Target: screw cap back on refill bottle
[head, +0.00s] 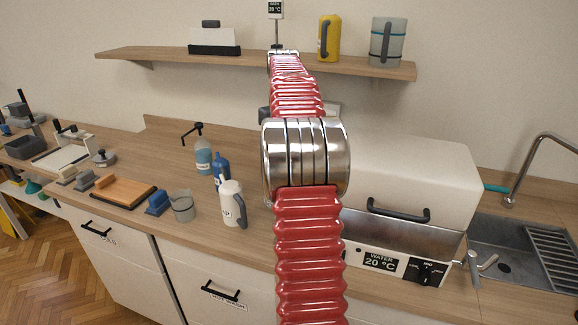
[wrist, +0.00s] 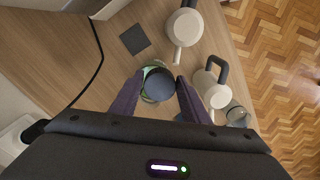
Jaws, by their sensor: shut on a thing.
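In the wrist view, my gripper (wrist: 160,86) is shut, with its two dark fingers on either side of a dark round cap (wrist: 159,83). A pale green rim (wrist: 146,94) shows around and below the cap. I cannot tell whether the cap sits on it or is held above it. In the head view, my red arm and metal joint hide the gripper and the cap. A white bottle with a dark handle (head: 232,204) stands near the counter's front edge. Two white handled vessels, one at the top (wrist: 184,26) and one at the right (wrist: 211,90), show beside my gripper in the wrist view.
A clear blue pump bottle (head: 203,156), a blue bottle (head: 221,171) and a clear jug (head: 182,206) stand left of my arm. A white machine (head: 418,185) and a sink (head: 515,258) are at the right. A dark square (wrist: 135,39) lies on the wood counter.

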